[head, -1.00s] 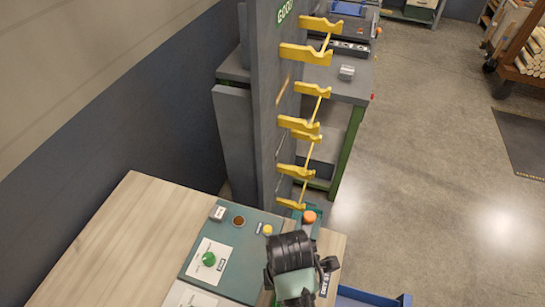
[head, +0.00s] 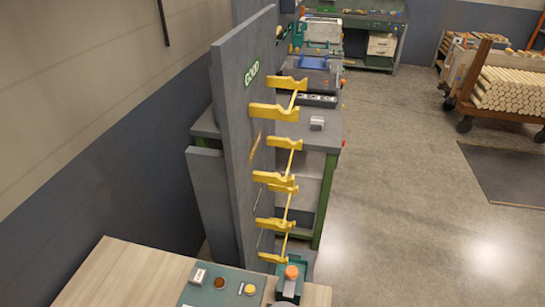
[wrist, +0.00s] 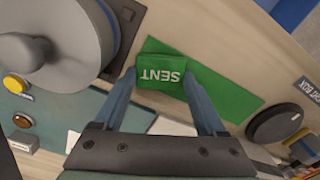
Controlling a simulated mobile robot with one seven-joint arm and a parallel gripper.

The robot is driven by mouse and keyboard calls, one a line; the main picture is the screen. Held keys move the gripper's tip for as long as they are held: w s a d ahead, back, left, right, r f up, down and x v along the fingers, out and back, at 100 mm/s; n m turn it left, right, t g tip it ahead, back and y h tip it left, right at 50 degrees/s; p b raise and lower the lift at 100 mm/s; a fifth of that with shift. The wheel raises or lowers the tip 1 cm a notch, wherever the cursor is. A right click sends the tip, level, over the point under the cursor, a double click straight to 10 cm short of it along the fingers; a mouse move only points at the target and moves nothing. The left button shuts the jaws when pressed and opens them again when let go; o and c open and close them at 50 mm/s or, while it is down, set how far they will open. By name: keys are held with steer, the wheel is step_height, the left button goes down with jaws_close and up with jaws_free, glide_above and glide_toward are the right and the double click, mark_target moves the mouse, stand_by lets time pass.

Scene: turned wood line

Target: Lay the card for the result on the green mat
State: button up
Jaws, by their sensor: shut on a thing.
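In the wrist view, the card (wrist: 160,84) is a small green block-like piece with the white word SENT, upside down in this picture. My gripper (wrist: 160,73) is shut on it, one blue-grey finger at each side. The green mat (wrist: 225,92) is a flat green strip on the pale wooden top, showing behind and to the right of the card. The card overlaps the mat in the picture; I cannot tell whether it touches it. The mat and the card are out of the head view.
In the wrist view, a large grey round part (wrist: 60,45) stands close at left and a black round knob (wrist: 276,122) at right. In the head view, a tall grey rack (head: 240,130) with yellow hooks rises behind the wooden bench (head: 120,275). Open floor lies at right.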

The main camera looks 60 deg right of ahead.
steer(key=o, duration=1.2)
steer(key=shift+f, duration=0.1)
steer(key=shift+o, duration=0.2)
step_height(320, 180, up, 12)
steer(key=w+r+m+t+h, duration=0.35)
steer(key=w+r+t, duration=0.45)
steer(key=w+r, duration=0.95)
steer(key=w+a+r+m+t, duration=0.1)
steer(key=w+a+r+t, duration=0.2)
steer(key=r, duration=0.4)
steer(key=w+a+r+t, duration=0.1)
steer(key=w+r+t, duration=0.25)
steer(key=r, duration=0.45)
steer(key=a+r+m+t, duration=0.1)
steer(key=a+r+t, duration=0.2)
steer(key=r, duration=0.5)
steer(key=a+r+m+t, duration=0.15)
steer(key=a+r, duration=0.25)
steer(key=r, duration=0.4)
steer(key=s+a+r+m+t+y+b, duration=0.1)
steer(key=s+a+r+t, duration=0.3)
steer(key=r, duration=0.3)
steer(key=s+a+r+m+t+y+b, duration=0.1)
steer(key=s+a+r+t+y, duration=0.1)
steer(key=s+a+r+t, duration=0.2)
steer(key=shift+s+r, duration=1.05)
steer(key=shift+r, duration=0.9)
